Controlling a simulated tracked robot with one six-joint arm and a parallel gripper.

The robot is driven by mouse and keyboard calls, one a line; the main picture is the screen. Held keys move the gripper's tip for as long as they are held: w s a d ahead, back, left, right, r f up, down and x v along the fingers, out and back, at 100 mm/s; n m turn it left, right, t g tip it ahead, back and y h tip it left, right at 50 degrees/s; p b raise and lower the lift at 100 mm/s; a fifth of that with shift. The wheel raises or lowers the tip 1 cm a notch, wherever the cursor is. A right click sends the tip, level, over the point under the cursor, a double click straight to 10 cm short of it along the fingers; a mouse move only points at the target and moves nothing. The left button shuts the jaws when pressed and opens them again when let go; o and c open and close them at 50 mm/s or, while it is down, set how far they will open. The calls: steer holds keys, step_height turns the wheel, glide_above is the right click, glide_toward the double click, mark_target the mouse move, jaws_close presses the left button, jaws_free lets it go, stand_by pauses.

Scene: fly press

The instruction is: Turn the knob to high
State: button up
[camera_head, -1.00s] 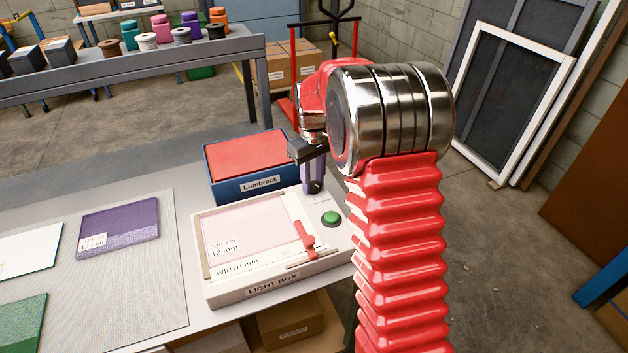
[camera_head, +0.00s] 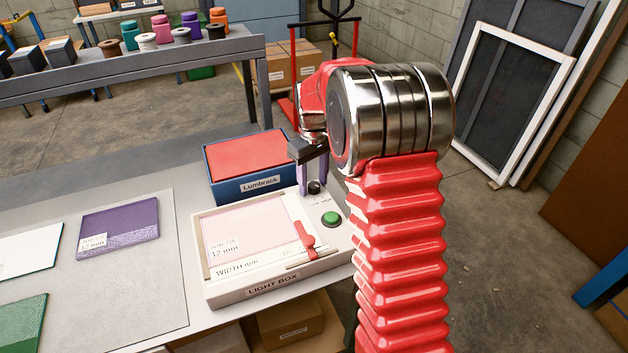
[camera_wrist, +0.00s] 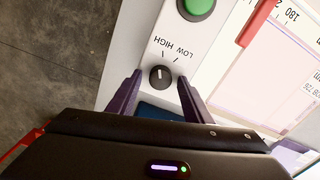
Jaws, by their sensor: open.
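The knob (camera_wrist: 161,77) is small, round and black with a white pointer line. It sits on the light box (camera_head: 275,291), beside the green button (camera_head: 331,219), and shows in the head view (camera_head: 314,187). In the wrist view the pointer line aims up toward the marks, roughly at the tick by HIGH; LOW is to its right. My gripper (camera_wrist: 159,79) is open, its purple fingers on either side of the knob with gaps to both. In the head view my gripper (camera_head: 313,181) points down at the panel's back right corner.
A blue Lumbrack box (camera_head: 258,186) with a red top stands just behind the light box. The light box carries a red slider (camera_head: 306,240). A purple slab (camera_head: 118,229) lies to the left.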

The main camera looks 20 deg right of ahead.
mark_target(313, 183)
step_height(313, 183, up, 14)
steer(key=shift+f, duration=0.15)
stand_by(0.5)
stand_by(0.4)
steer(key=s+a+m+t, duration=0.1)
steer(key=s+a, duration=0.3)
steer(key=s, duration=0.6)
steer(key=s+a+m+t, duration=0.1)
steer(key=s+a+t, duration=0.1)
steer(key=s, duration=0.8)
steer(key=s+a+m+t, duration=0.1)
steer(key=s+a, duration=0.4)
steer(key=s, duration=0.5)
steer(key=shift+s+a+r+t, duration=0.15)
steer(key=shift+a+r+t, duration=0.25)
steer(key=shift+t, duration=0.4)
